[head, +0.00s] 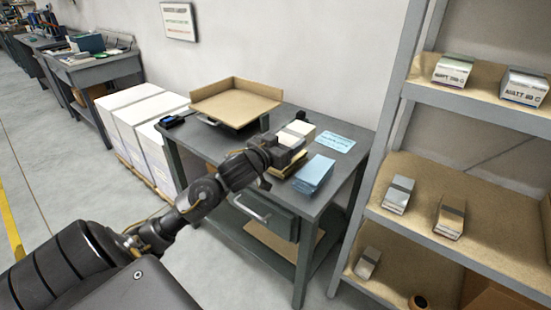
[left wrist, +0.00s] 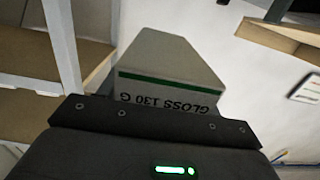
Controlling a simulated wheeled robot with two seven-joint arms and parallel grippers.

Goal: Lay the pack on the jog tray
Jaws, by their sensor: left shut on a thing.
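My left gripper (head: 285,150) is above the grey-green bench in the head view. It is shut on a pale pack with a green stripe, upside down in the left wrist view, where the pack (left wrist: 165,72) reads "GLOSS 130 G". A cream block (head: 303,129) shows just past the gripper in the head view; I cannot tell whether it is this pack or a stack on the bench. The jog tray (head: 236,105) is tan with two raised sides, at the bench's back left, apart from the gripper and with a bare floor. My right gripper is not in view.
A blue stack (head: 314,173), a tan stack (head: 286,164) and a light-blue card (head: 335,141) lie on the bench (head: 345,165). A small dark blue item (head: 172,121) is left of the tray. Shelves (head: 455,175) with several packs stand at the right.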

